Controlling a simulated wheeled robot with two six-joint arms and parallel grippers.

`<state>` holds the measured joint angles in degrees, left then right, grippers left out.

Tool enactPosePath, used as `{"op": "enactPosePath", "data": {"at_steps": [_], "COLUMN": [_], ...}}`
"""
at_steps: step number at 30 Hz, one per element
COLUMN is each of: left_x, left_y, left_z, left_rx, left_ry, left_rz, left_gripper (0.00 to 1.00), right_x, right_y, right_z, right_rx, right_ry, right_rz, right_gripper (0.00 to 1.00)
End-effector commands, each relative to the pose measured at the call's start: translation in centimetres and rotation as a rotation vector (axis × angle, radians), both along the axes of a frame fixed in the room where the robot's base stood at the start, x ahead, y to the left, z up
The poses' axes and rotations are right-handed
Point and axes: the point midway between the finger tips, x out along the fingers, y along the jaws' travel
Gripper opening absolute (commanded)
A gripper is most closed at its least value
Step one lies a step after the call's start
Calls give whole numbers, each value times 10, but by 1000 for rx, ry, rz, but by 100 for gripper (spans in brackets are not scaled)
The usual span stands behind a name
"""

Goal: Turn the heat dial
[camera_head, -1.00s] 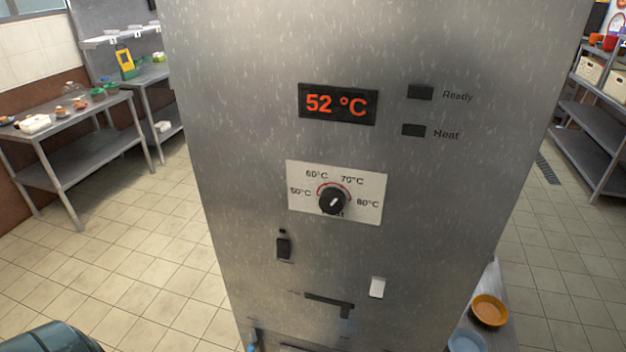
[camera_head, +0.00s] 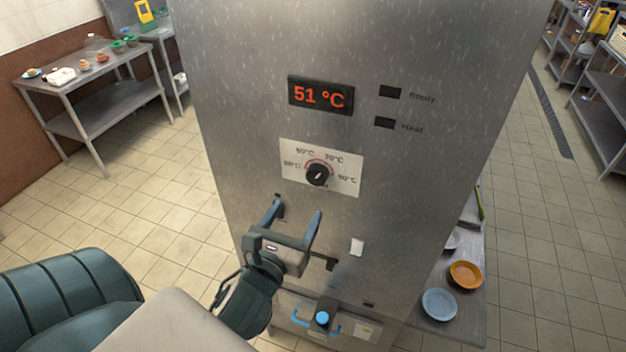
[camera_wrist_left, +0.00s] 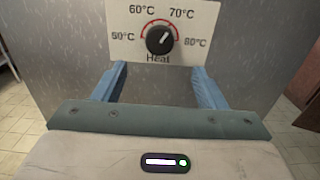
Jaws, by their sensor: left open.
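The heat dial (camera_head: 317,174) is a round black knob with a white pointer mark, on a white plate marked 50 to 80 °C on the steel cabinet. It also shows in the left wrist view (camera_wrist_left: 160,40), its mark pointing up and right. A red arc runs around its top. The display (camera_head: 321,95) above reads 51 °C. My left gripper (camera_head: 298,210) is open and empty, its fingers pointing at the cabinet just below the dial plate. In the left wrist view its fingertips (camera_wrist_left: 158,70) sit below and either side of the dial, apart from it. My right gripper is not in view.
Dark Ready (camera_head: 390,92) and Heat (camera_head: 384,123) indicators sit right of the display. A white switch (camera_head: 357,247) is below the dial. A low table at right holds an orange bowl (camera_head: 465,274) and a blue bowl (camera_head: 439,304). A steel table (camera_head: 105,105) stands at left.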

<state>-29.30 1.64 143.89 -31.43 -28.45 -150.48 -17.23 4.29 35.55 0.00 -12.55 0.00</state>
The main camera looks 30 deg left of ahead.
Motion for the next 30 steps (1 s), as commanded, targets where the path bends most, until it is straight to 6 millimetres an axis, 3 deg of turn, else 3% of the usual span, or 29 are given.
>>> {"op": "enactPosePath", "data": {"at_steps": [5, 12, 18, 30], "left_x": [20, 65, 91, 99], "left_y": [4, 15, 21, 24], "left_z": [-4, 2, 1, -2], "left_rx": [1, 0, -3, -3], "left_ry": [-4, 1, 1, 1], "left_rz": [-2, -2, -1, -1], "left_gripper": [65, 65, 65, 65], "right_x": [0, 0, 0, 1], "right_y": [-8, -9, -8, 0], "right_z": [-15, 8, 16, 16], "right_rx": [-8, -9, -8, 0], "right_ry": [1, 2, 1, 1], "right_rz": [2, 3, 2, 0], "right_gripper": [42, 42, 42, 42]}}
